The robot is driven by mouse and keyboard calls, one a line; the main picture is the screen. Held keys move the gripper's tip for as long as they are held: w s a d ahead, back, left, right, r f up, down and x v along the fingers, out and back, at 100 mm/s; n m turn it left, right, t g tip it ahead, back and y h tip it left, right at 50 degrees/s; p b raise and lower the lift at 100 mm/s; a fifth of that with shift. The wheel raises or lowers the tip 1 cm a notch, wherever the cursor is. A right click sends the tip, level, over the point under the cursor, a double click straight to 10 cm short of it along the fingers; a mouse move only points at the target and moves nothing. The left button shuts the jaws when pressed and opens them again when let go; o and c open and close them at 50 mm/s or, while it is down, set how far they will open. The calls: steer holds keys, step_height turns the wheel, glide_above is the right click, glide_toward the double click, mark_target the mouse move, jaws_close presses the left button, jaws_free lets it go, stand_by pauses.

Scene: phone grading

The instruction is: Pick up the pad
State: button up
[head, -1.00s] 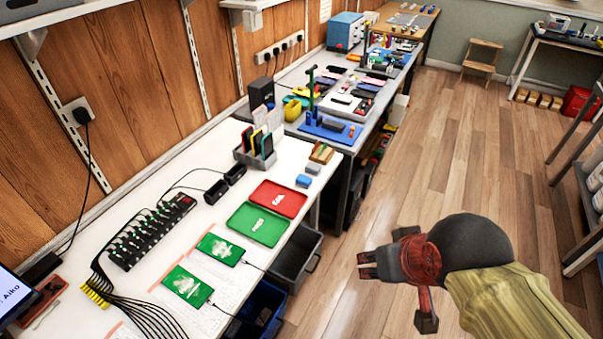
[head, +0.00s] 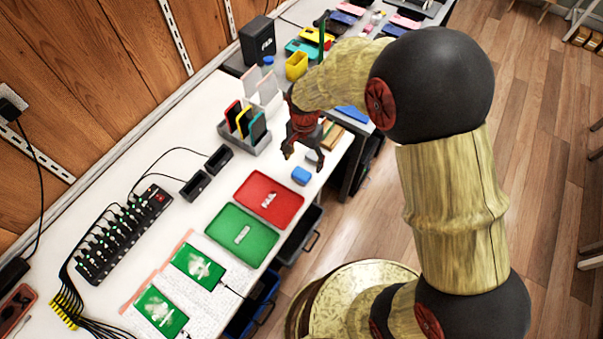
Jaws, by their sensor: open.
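Two small block-shaped pads lie near the front edge of the white table: a blue pad (head: 301,176) and a greyish pad (head: 314,156) just behind it. I cannot tell from their looks which one the task calls the pad. My gripper (head: 302,153) points down over the table with its fingers apart and nothing between them. It is beside and above the greyish pad, partly hiding it, and just behind the blue pad. The height of the fingertips over the table is hard to judge.
A red tray (head: 287,196) and a green tray (head: 228,243) lie in front of the pads. A grey rack (head: 236,142) with upright phones stands left of my gripper. A wooden block (head: 333,136) lies behind. Two green-screened phones lie nearer, beside a cabled charging hub (head: 112,238).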

mark_target(301, 173)
steer(key=f+b, duration=0.1)
steer(key=f, duration=0.1)
steer(key=f+b, duration=0.1)
steer(key=f, duration=0.2)
steer(key=f+b, duration=0.1)
steer(key=f, duration=0.2)
steer(key=shift+s+a, duration=0.2)
steer(key=shift+a, duration=0.2)
steer(key=shift+c, duration=1.4)
steer(key=c, duration=0.9)
